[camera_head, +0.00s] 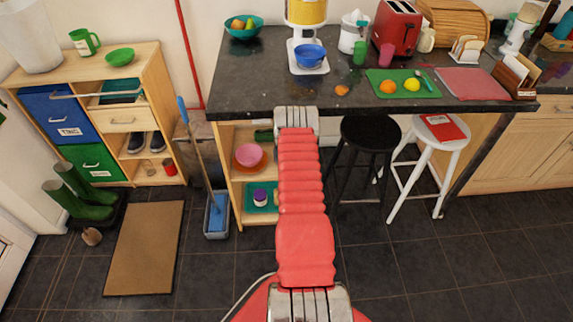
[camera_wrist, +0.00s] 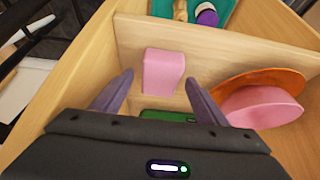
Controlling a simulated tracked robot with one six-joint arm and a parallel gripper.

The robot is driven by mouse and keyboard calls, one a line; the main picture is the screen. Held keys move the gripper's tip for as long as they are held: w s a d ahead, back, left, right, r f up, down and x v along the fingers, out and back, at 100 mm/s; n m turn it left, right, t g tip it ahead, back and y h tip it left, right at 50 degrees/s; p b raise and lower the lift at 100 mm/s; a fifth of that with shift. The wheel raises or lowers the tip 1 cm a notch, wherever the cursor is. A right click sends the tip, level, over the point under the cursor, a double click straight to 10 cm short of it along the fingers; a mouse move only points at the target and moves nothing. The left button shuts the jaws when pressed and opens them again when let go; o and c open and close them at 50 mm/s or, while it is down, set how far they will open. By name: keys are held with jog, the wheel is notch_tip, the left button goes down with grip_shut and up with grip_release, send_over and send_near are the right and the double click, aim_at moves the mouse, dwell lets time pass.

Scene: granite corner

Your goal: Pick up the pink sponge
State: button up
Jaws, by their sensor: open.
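The pink sponge (camera_wrist: 163,72) is a small pale pink block on the wooden shelf, near the board's edge in the wrist view. My gripper (camera_wrist: 159,79) is open, with one dark finger to each side of the sponge. Gaps show between the fingers and the sponge, and nothing is held. In the head view my red arm reaches to the shelf unit under the counter; I cannot make out the sponge or the fingertips there.
A pink bowl (camera_wrist: 262,107) on an orange plate (camera_wrist: 285,80) stands close beside the right finger. A green item (camera_wrist: 168,116) lies between the finger bases. A teal tray (camera_head: 260,204) with a purple-lidded jar (camera_head: 260,196) is on the lower shelf. A black stool (camera_head: 370,131) stands right of my arm.

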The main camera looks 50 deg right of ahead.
jog(key=shift+c, duration=0.3)
jog(key=c, duration=1.1)
jog(key=shift+r, duration=0.15)
jog(key=shift+c, duration=0.2)
